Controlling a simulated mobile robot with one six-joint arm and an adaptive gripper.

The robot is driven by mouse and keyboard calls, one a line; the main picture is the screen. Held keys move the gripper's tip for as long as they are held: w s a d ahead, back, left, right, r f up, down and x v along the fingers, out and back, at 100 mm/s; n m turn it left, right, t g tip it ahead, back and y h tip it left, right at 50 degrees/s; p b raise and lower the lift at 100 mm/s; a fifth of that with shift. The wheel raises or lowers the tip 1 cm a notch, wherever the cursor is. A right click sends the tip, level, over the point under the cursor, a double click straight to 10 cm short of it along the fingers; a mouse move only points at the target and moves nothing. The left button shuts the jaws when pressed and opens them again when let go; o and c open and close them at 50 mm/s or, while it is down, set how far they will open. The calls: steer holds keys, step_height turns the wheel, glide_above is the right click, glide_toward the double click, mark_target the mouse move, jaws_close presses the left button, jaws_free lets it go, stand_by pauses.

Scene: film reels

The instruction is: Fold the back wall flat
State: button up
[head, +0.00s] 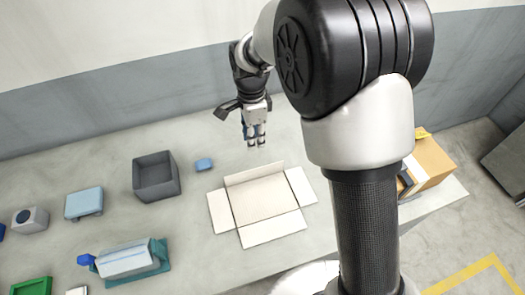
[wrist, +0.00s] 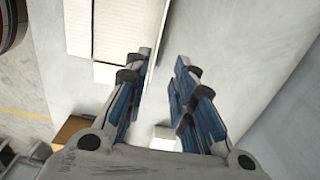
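An opened-out pale carton (head: 260,201) lies on the table in the head view. Its left, right and front walls lie spread flat. Its back wall (head: 252,174) looks raised along the far edge. In the wrist view the carton panels (wrist: 92,35) are at the upper left, and the back wall (wrist: 158,45) appears as a thin, nearly edge-on strip beside the left finger. My gripper (head: 256,143) is above and behind the back wall, pointing down. Its fingertips (wrist: 163,58) are apart with nothing clearly held. Whether a finger touches the wall cannot be told.
A dark grey bin (head: 140,182) and a small blue block (head: 204,164) stand left of the carton. Farther left are a light blue box (head: 84,202), a teal tray (head: 160,252) and a green tray (head: 32,288). A cardboard box (head: 434,160) is at the right end.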

mark_target(254, 170)
step_height(254, 170, down, 17)
steer(key=b, duration=0.4)
steer(key=shift+a, duration=0.15)
steer(key=shift+s, duration=0.1)
steer(key=shift+c, duration=0.3)
jaws_close()
